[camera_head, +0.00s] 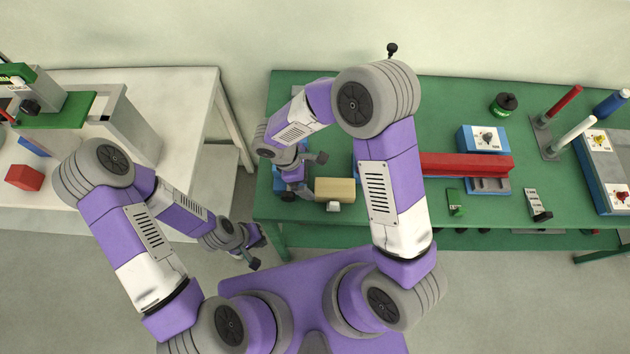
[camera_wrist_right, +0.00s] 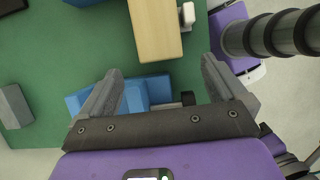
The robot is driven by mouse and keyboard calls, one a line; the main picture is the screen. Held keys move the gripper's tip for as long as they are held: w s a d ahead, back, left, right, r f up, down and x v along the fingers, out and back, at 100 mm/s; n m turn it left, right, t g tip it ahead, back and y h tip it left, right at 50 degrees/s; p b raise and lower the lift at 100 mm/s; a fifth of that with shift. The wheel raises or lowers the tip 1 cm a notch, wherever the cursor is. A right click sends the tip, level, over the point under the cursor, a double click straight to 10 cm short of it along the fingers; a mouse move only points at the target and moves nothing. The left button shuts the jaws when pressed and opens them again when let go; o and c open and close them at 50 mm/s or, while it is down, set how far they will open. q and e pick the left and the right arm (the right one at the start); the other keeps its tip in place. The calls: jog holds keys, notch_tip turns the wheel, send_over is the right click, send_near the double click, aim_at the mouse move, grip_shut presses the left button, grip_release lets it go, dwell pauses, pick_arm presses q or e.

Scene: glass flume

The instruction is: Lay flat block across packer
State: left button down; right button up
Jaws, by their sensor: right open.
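A pale wooden block (camera_head: 335,186) lies near the front left of the green table; it also shows at the top of the right wrist view (camera_wrist_right: 155,28). My right gripper (camera_head: 304,178) is open just left of it, pointing down. In the right wrist view its fingers (camera_wrist_right: 165,88) are wide apart with nothing gripped. A blue piece (camera_wrist_right: 147,90) shows below and between the fingers, partly hidden by the gripper. I cannot tell which piece is the packer. My left gripper (camera_head: 257,250) hangs off the table's front left corner; its jaw gap is unclear.
A small white piece (camera_head: 333,207) sits at the wooden block's front side. A long red bar (camera_head: 465,164) and a blue box with a dial (camera_head: 484,138) stand to the right. My right arm hides part of the table. A white table (camera_head: 190,90) is at left.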

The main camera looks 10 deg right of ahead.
jog(key=v, duration=0.6)
jog(key=shift+s+f, duration=0.1)
dwell(0.4)
